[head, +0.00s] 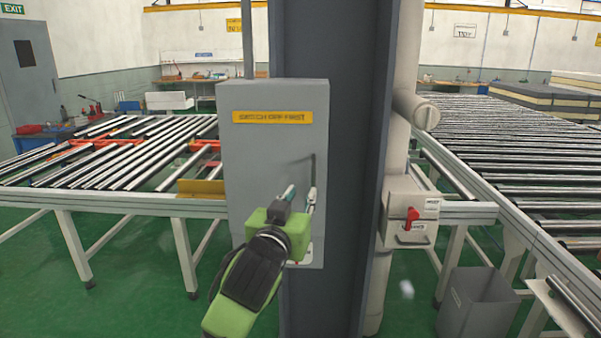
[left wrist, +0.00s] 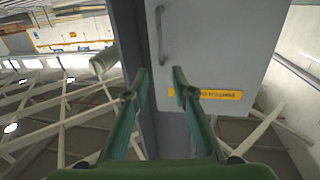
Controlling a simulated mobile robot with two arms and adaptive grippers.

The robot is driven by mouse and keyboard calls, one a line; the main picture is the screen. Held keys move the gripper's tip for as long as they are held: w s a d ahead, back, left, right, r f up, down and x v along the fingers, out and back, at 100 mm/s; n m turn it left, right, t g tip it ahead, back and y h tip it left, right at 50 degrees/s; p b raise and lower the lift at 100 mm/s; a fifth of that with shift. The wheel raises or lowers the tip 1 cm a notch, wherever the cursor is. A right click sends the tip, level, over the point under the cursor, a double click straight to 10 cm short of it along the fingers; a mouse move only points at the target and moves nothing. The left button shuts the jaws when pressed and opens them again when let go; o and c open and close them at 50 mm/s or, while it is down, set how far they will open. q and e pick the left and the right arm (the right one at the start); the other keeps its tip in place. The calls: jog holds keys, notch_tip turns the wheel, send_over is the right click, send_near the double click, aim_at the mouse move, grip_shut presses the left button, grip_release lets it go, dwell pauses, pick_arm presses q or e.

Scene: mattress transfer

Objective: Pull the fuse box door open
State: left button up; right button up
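The grey fuse box (head: 268,150) is mounted beside a dark column, with a yellow label (head: 272,117) on its door. The door looks closed. Its bar handle (head: 314,168) runs upright near the right edge, partly hidden behind my fingers. My left gripper (head: 301,193) is in front of the lower right of the door, fingers apart. In the left wrist view, the gripper (left wrist: 160,73) is open and empty. The handle (left wrist: 161,36) shows beyond the fingertips, above the gap in the picture, not visibly touched. My right gripper is not in view.
The dark column (head: 340,170) stands just right of the fuse box. A small box with a red switch (head: 411,218) is further right, above a grey bin (head: 478,302). Roller conveyors (head: 110,150) extend on both sides. Green floor shows below.

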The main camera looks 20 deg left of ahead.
aim_at(313, 171)
pick_arm(q)
jog(key=w+p, duration=0.1)
jog(key=w, duration=0.3)
jog(key=w+p, duration=0.1)
jog(key=w, duration=0.4)
jog(key=w+a+p, duration=0.1)
jog(key=w, duration=0.3)
jog(key=shift+w+a+r+p, duration=0.1)
jog(key=shift+w+r+p, duration=0.15)
jog(key=shift+r+p, duration=0.1)
jog(key=shift+f, duration=0.1)
grip_shut()
